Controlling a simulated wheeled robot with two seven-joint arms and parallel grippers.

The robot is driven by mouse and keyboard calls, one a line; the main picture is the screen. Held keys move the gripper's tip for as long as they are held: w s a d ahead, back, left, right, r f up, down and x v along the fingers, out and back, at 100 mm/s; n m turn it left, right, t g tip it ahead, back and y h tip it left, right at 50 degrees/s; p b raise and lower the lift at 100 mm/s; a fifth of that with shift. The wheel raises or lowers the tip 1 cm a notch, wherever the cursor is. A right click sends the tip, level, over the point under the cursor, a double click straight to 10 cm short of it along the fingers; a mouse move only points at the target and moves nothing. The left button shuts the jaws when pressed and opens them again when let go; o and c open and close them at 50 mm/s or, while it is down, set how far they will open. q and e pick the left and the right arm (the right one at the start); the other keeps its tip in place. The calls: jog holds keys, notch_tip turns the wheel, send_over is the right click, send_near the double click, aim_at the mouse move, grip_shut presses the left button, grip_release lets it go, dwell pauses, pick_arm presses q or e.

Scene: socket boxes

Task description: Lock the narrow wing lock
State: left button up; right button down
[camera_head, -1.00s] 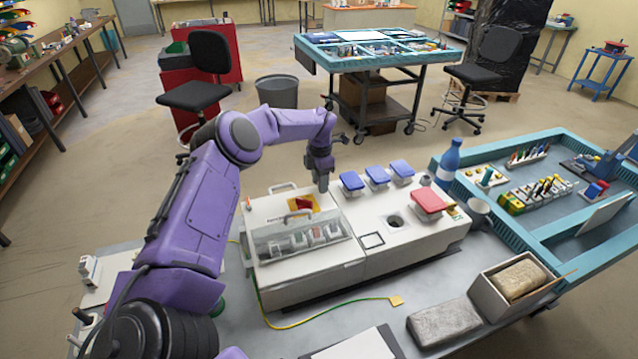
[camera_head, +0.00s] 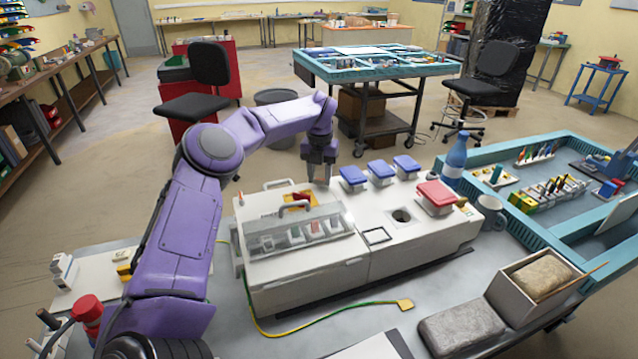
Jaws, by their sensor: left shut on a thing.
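A white socket box (camera_head: 300,285) stands on the grey bench, with a clear cover over several sockets at its front left. My left gripper (camera_head: 319,183) points down at the back of the box, between the rear handle and the nearest blue lid. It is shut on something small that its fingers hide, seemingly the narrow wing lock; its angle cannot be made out. A red part on a yellow plate (camera_head: 290,205) lies just left of the gripper, partly behind the clear cover's handle. My right gripper is not in view.
Blue-lidded sockets (camera_head: 379,171) and a red-lidded one (camera_head: 436,195) stand on the box's right half. A blue bottle (camera_head: 455,158) and a teal tray (camera_head: 520,222) are to the right. A green-yellow cable (camera_head: 330,322) lies in front.

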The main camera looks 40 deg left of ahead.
pick_arm(q)
jog(key=n+b, duration=0.3)
jog(key=n, duration=0.2)
jog(key=shift+w, duration=0.1)
jog(key=shift+n+b, duration=0.7)
jog(key=shift+n, duration=0.1)
jog(key=shift+a+r, duration=0.1)
jog(key=shift+r, duration=0.05)
jog(key=o, duration=1.1)
jog(key=shift+c, duration=0.2)
jog(key=shift+w+a+f, duration=0.1)
jog(key=shift+a+f, duration=0.05)
jog(key=shift+f, duration=0.1)
jog(key=shift+r, duration=0.25)
notch_tip(320, 180, up, 10)
jog(key=p, duration=0.2)
